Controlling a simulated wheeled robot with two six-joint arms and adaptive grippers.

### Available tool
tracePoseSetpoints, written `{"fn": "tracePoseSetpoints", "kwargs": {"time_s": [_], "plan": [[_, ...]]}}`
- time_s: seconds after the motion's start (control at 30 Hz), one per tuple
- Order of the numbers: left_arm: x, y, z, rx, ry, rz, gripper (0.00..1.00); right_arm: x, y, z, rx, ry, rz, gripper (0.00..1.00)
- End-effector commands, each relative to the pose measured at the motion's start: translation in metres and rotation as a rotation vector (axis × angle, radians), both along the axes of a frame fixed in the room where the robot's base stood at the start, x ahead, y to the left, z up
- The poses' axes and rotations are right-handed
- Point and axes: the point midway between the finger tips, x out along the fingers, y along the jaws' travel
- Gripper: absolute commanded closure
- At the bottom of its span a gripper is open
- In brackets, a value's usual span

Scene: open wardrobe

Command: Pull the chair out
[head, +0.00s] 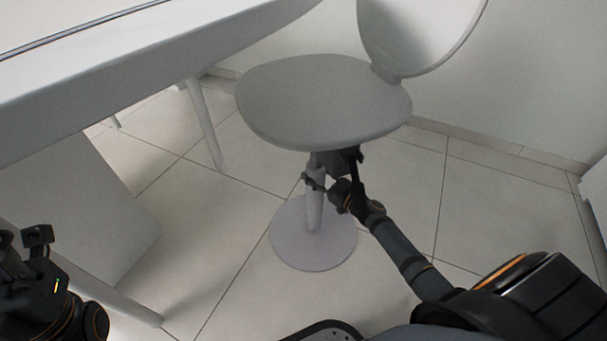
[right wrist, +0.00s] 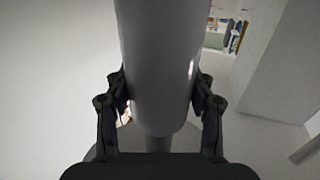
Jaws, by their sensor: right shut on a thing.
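A white chair with a rounded seat (head: 322,98), a curved backrest (head: 415,28), a single stem (head: 315,207) and a round floor base (head: 300,245) stands in the middle of the head view. My right gripper (head: 317,183) is shut on the stem, just below the seat. In the right wrist view the stem (right wrist: 160,60) runs between the two fingers of the gripper (right wrist: 160,100), one on each side. My left gripper (head: 38,238) is at the lower left, away from the chair; its fingers do not show clearly enough to tell their state.
A white table (head: 130,55) fills the upper left, with a slim leg (head: 205,125) left of the chair. A wall (head: 530,80) stands behind and right of the chair. The tiled floor (head: 400,215) is clear around the base.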

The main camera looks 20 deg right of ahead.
Motion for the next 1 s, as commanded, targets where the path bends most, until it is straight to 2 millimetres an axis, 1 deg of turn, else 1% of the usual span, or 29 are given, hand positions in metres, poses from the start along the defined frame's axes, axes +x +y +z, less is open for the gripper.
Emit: {"fn": "tracePoseSetpoints", "kwargs": {"time_s": [0.03,0.2,0.3,0.4,0.5,0.6,1.0], "plan": [[0.0,0.0,0.005,-0.001,-0.002,-0.001,0.6,0.0,-0.012,0.002,-0.003,0.003,-0.002,1.0],[-0.001,0.001,0.003,-0.003,-0.004,-0.004,0.6,-0.001,-0.053,-0.001,-0.002,0.002,-0.002,1.0],[-0.001,0.0,0.001,-0.001,-0.002,-0.004,0.6,-0.002,-0.074,-0.002,-0.001,0.003,-0.002,1.0],[0.0,0.0,-0.001,0.001,0.0,-0.002,0.6,-0.003,-0.09,-0.002,-0.001,0.003,-0.002,1.0],[0.0,0.0,-0.002,0.002,0.002,-0.001,0.6,-0.003,-0.101,-0.002,0.001,0.001,0.0,1.0],[0.0,0.0,-0.003,0.003,0.003,-0.001,0.6,-0.003,-0.108,-0.002,0.0,0.002,0.0,1.0],[0.001,0.0,-0.003,-0.002,0.003,0.001,0.6,-0.003,-0.113,-0.001,0.0,0.004,-0.004,1.0]]}}
